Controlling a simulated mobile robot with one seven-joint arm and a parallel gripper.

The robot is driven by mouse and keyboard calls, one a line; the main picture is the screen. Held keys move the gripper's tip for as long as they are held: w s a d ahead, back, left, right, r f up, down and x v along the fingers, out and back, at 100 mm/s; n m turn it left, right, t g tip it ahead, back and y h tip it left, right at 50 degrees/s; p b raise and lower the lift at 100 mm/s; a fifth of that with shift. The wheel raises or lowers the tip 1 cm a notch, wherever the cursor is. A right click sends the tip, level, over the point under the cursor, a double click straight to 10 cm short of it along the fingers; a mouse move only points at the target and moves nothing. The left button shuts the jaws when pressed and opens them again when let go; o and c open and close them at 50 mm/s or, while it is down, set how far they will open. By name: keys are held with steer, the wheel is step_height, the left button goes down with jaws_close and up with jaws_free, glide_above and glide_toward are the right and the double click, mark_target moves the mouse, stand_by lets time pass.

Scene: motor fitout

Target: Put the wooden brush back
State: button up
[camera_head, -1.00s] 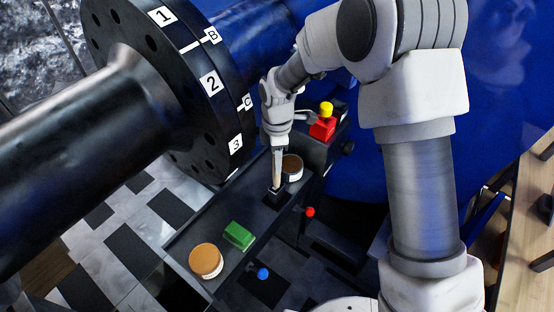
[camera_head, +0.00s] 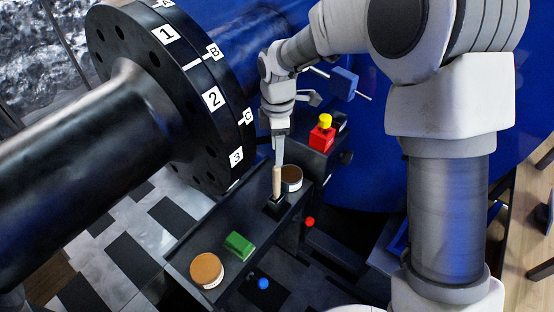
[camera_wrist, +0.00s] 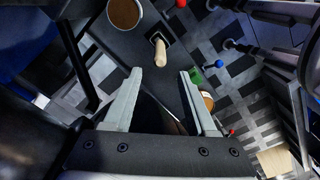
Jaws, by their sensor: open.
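The wooden brush (camera_head: 277,182) stands upright with its handle up in a square black holder (camera_head: 274,203) in the dark tray (camera_head: 224,216). In the wrist view the light wooden handle (camera_wrist: 161,54) rises from the holder (camera_wrist: 157,38). Its lower end is hidden inside. My gripper (camera_head: 279,151) is above the handle in the head view. In the wrist view my gripper (camera_wrist: 160,72) is open, its two pale fingers spread apart with the handle's end just beyond their tips. Nothing is held, and the handle appears free of both fingers.
A brown-topped round tin (camera_head: 291,178) stands close beside the holder. A green block (camera_head: 239,245) and another brown-topped tin (camera_head: 207,270) are at the tray's near end. A red block with a yellow knob (camera_head: 322,132) is behind. The large black flange (camera_head: 165,90) rises at left.

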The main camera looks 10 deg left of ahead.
steer(key=shift+r, duration=1.6)
steer(key=s+d+r+m+t, duration=0.2)
steer(key=s+d+r+m, duration=0.1)
steer(key=d+r+m, duration=0.4)
steer(key=s+d+r+m+t, duration=0.1)
steer(key=s+d+r+m, duration=0.3)
steer(key=d+r, duration=0.45)
steer(key=s+d+m+t, duration=0.2)
steer(key=s+d+m, duration=0.9)
steer(key=s, duration=0.1)
steer(key=shift+s+d+m+t, duration=0.15)
steer(key=shift+s+m+t, duration=0.1)
steer(key=shift+m+t, duration=0.05)
steer(key=shift+r, duration=0.1)
